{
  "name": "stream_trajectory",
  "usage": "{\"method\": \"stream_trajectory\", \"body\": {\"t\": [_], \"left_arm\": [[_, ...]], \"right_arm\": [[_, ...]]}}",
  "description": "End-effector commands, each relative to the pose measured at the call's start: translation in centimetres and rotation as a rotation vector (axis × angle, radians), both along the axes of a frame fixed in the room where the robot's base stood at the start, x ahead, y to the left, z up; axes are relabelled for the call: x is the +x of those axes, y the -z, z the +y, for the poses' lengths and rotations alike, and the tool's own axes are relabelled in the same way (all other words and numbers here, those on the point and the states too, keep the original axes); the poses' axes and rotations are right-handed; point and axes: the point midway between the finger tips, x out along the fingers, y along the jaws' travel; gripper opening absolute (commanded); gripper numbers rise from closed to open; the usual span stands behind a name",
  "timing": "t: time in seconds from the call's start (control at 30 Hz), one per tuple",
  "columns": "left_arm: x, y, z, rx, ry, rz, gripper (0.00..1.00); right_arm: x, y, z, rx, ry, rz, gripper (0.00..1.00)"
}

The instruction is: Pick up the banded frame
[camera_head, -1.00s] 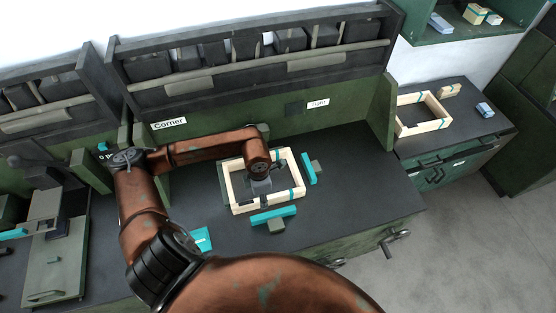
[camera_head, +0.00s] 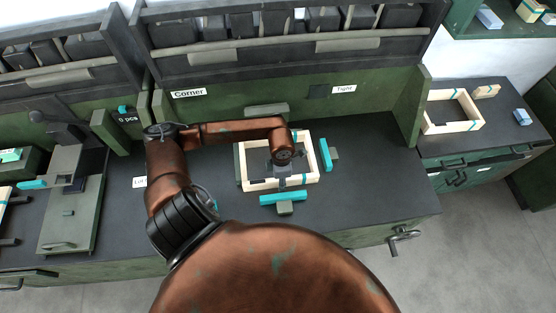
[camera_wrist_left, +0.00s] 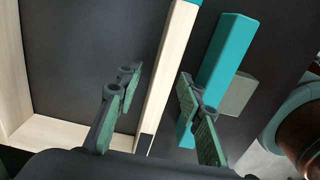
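The banded frame (camera_head: 243,172), a pale wooden rectangle with teal bands, lies on the dark worktop in the head view. Its rail (camera_wrist_left: 163,70) shows in the left wrist view, with a teal band at the top edge. My left gripper (camera_head: 283,184) is over the frame's front rail. In the left wrist view my left gripper (camera_wrist_left: 162,112) is open, with one green finger on each side of the rail. I cannot tell whether the fingers touch it. My right gripper is in neither view.
A teal bar with a grey-green block (camera_head: 284,198) stands just in front of the frame; another teal bar (camera_head: 326,154) is at its right. A second wooden frame (camera_head: 455,127) lies on the right-hand bench. A green back panel and shelf close off the rear.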

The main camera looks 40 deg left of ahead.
Motion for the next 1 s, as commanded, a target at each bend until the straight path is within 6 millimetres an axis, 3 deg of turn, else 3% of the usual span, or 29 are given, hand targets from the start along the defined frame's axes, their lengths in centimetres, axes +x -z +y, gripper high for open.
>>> {"method": "stream_trajectory", "body": {"t": [0.2,0.7,1.0], "left_arm": [[0.11,0.07,-0.07,0.0,0.002,-0.001,0.34],[0.14,0.03,-0.1,-0.001,0.003,-0.001,0.0],[0.11,0.02,-0.09,-0.001,0.002,-0.001,0.0]], "right_arm": [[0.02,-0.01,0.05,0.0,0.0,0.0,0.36],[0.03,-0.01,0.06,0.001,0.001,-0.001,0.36],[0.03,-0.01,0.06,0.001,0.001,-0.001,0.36]]}}
